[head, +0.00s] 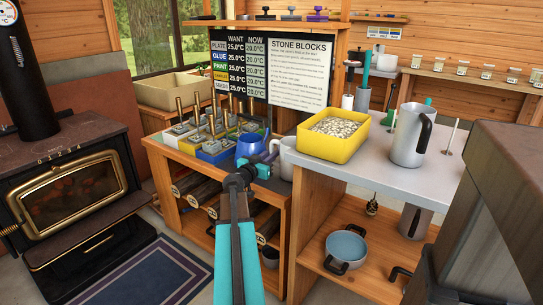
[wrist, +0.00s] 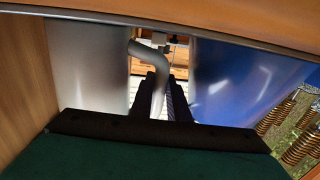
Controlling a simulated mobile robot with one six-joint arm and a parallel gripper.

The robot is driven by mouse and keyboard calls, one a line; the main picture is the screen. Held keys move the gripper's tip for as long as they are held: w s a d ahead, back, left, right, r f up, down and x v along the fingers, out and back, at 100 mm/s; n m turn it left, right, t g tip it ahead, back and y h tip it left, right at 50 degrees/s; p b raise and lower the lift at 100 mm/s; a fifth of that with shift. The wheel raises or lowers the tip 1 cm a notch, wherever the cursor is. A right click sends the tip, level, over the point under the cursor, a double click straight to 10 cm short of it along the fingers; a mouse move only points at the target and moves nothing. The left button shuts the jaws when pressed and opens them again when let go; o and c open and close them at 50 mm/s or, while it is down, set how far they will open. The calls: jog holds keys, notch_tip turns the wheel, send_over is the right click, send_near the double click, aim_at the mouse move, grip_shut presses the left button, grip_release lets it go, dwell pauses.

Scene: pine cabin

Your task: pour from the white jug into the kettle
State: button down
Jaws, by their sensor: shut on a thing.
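The white jug (head: 287,158) stands at the right end of the low dark worktop, partly hidden by the taller counter and my gripper. The blue kettle (head: 249,147) is just left of it. My gripper (head: 267,161) reaches in from the front, between the two. In the wrist view, my gripper (wrist: 166,88) is shut on the jug's pale curved handle (wrist: 152,52). The jug's pale wall (wrist: 88,75) fills the left and the kettle's blue side (wrist: 240,75) the right, close by. The jug looks roughly upright; its contents are hidden.
A yellow tub (head: 327,148) of pale pieces and a steel pitcher (head: 408,137) with a black handle stand on the grey counter (head: 375,165) to the right. Several coloured blocks with upright brass rods (head: 216,149) crowd the worktop left of the kettle. A stove (head: 70,190) is far left.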

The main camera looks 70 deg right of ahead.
jog(key=c, duration=1.7)
grip_release()
jog(key=shift+p, duration=0.9)
jog(key=w+a, duration=0.1)
jog(key=a, duration=0.8)
jog(key=w+a, duration=0.1)
jog(key=a, duration=0.3)
jog(key=shift+w+a+f, duration=0.1)
jog(key=shift+w+a, duration=0.05)
jog(key=shift+w, duration=0.15)
jog(key=shift+a, duration=0.15)
jog(key=shift+w, duration=0.1)
